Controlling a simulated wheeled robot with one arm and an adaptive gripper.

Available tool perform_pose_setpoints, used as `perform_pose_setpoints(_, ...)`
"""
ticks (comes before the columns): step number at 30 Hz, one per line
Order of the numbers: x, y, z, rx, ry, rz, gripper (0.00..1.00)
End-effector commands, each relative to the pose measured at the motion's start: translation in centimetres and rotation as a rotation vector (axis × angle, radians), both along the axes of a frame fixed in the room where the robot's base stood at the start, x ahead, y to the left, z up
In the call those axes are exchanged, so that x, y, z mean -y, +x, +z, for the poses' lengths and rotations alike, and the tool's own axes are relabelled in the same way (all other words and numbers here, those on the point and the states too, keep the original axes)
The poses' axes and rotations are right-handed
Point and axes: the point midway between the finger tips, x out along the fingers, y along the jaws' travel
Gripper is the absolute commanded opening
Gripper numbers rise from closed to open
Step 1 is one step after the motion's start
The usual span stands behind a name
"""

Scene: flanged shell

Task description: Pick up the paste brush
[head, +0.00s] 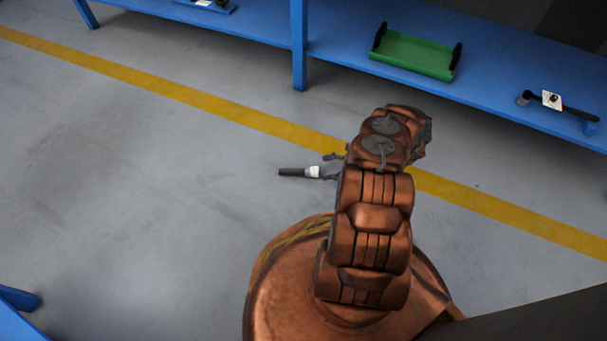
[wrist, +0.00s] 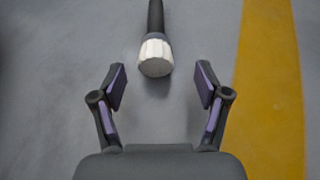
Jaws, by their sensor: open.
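The paste brush (head: 294,172) lies on the grey floor left of my arm in the head view. It has a dark handle and a thick white end. In the wrist view the paste brush (wrist: 155,54) points its white end toward my gripper, and its handle runs out of the top of the picture. My gripper (wrist: 161,84) is open and empty. The white end shows just beyond the fingertips, roughly centred between them. In the head view my gripper (head: 333,167) is partly hidden by my arm, its fingers close to the white end.
A yellow floor line (head: 200,98) runs past the brush; it shows at the right in the wrist view (wrist: 266,90). A blue bench (head: 345,50) at the back holds a green tray (head: 415,55) and a dark tool with a white tag (head: 551,100). The floor left of the brush is clear.

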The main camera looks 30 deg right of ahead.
Motion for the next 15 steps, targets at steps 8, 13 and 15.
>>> perform_pose_setpoints(8, -1.5, 1.2, -0.8, 0.002, -0.004, 0.002, 0.75)
perform_pose_setpoints(13, -2.6, 1.6, -1.4, 0.001, 0.001, 0.002, 0.75)
perform_pose_setpoints(15, -3.2, 1.8, -1.8, 0.001, 0.001, 0.002, 0.75)
